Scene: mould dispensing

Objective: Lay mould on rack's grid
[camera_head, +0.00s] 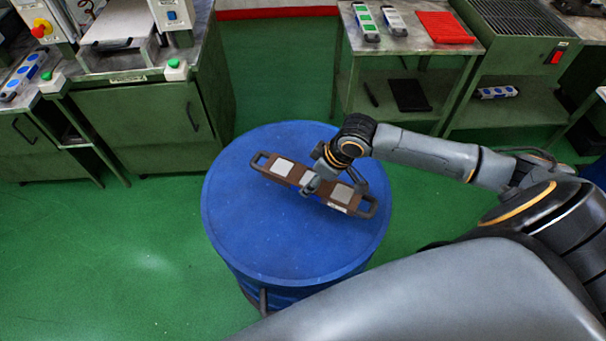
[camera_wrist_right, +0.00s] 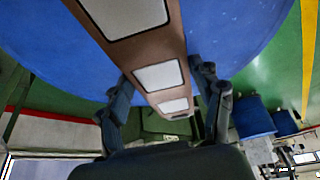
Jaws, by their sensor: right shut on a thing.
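The mould (camera_head: 283,168) is a long brown bar with pale square plates on its face and a dark loop handle at each end. My right gripper (camera_head: 313,182) is shut on its middle, over the blue drum's top. I cannot tell whether the mould touches the drum. In the right wrist view the mould (camera_wrist_right: 158,75) runs between the two fingers of my right gripper (camera_wrist_right: 162,90). The rack's grid (camera_head: 515,18) is the dark slatted top of the green rack at the upper right. My left gripper is out of view.
The blue drum (camera_head: 265,240) stands on the green floor in the middle. A green table (camera_head: 405,42) beside the rack holds two pale bars and a red tray (camera_head: 445,27). Green cabinets (camera_head: 150,125) with machines stand at the upper left. The floor at lower left is clear.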

